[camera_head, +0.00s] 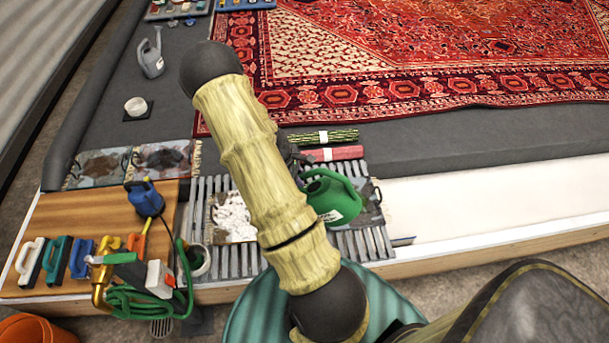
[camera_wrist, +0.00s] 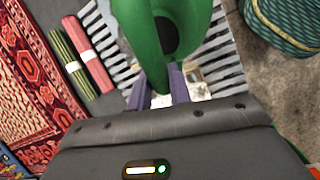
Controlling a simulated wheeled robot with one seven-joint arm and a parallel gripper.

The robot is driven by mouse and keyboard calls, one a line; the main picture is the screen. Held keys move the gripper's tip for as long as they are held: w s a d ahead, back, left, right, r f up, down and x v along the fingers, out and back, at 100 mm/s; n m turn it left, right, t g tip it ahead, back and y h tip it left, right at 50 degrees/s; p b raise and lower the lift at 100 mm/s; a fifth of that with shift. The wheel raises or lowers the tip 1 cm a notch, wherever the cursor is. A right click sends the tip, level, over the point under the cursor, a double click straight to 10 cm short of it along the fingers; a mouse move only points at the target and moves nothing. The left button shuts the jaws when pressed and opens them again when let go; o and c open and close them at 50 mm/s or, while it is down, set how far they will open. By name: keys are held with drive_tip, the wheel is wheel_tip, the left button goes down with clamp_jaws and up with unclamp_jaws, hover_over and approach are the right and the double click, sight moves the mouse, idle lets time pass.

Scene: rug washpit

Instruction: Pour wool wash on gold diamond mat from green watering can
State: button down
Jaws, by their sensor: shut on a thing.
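The green watering can (camera_head: 322,201) is over the slatted grey rack, right of my arm, with a white label on its side. It also shows in the wrist view (camera_wrist: 200,15), its dark opening facing the camera. My gripper (camera_wrist: 160,86) is shut on the can's green handle. In the head view my arm hides most of the gripper. Whether the can touches what lies under it is not clear. A mat (camera_head: 370,207) lies partly behind the can on the rack. Another mat with white foam or powder (camera_head: 233,216) lies left of it. I cannot tell which is the gold diamond mat.
Rolled green (camera_head: 322,136) and red (camera_head: 333,153) mats lie behind the rack. A grey watering can (camera_head: 152,62) stands farther back, near a large red rug (camera_head: 430,60).

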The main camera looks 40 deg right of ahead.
drive_tip(key=w+a+p, duration=0.1)
drive_tip(key=w+a, duration=0.2)
drive_tip(key=a, duration=0.2)
drive_tip(key=shift+w+a, duration=0.15)
drive_tip(key=shift+w, duration=0.15)
idle(0.4)
drive_tip(key=shift+r, duration=0.1)
drive_tip(key=shift+w+r+m+t+y+p, duration=0.15)
drive_tip(key=shift+r+t+y+p, duration=0.2)
drive_tip(key=shift+t+y, duration=0.6)
drive_tip(key=shift+s+r+m+t+y+p, duration=0.1)
drive_tip(key=shift+r+t+y+p, duration=0.35)
drive_tip(key=shift+t, duration=0.95)
drive_tip(key=shift+w+r+m+t+y+p, duration=0.15)
drive_tip(key=shift+t+y+p, duration=0.25)
drive_tip(key=shift+t+y, duration=0.65)
drive_tip(key=shift+s, duration=0.1)
